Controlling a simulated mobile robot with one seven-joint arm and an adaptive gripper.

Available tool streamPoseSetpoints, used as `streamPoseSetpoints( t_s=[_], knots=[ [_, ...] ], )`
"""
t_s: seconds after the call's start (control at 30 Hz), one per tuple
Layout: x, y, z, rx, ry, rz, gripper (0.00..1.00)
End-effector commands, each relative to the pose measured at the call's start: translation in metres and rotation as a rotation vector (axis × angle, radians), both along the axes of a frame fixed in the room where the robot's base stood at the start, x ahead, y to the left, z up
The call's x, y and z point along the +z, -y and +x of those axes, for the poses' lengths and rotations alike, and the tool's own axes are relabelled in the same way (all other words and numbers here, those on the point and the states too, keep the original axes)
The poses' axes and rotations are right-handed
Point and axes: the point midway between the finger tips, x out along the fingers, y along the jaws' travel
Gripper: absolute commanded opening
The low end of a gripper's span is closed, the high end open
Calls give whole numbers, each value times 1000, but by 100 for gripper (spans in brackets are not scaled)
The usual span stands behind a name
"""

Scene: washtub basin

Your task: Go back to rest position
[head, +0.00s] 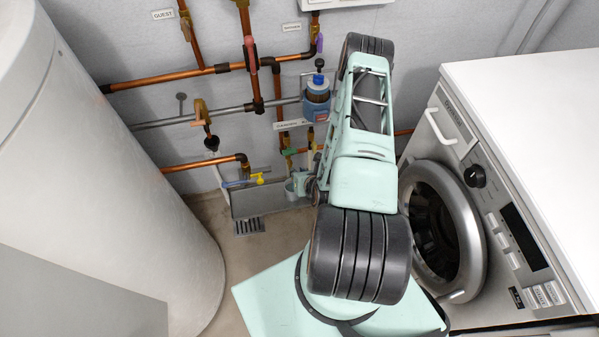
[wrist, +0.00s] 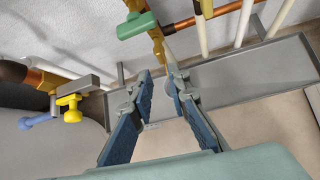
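My gripper (head: 297,186) is at the far end of my arm in the head view, low in front of the pipe wall and over the grey metal basin (head: 246,204). The arm hides part of the basin and wall. In the wrist view my gripper (wrist: 161,82) shows two fingers with blue pads, with a clear gap between them. I see nothing held. The grey basin (wrist: 250,76) lies beyond and to the right of the fingers.
A tap with a yellow handle (head: 258,178) stands left of the gripper; the yellow handle (wrist: 69,112) also shows in the wrist view. A green valve handle (wrist: 137,25) is ahead.

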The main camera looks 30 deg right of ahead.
Motion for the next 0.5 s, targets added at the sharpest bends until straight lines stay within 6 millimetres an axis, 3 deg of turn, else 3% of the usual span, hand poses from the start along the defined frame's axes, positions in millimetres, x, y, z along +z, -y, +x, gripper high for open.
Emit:
streamPoseSetpoints(
  t_s=[0.5],
  knots=[
    [9,-1,-8,0,0,0,16]
  ],
)
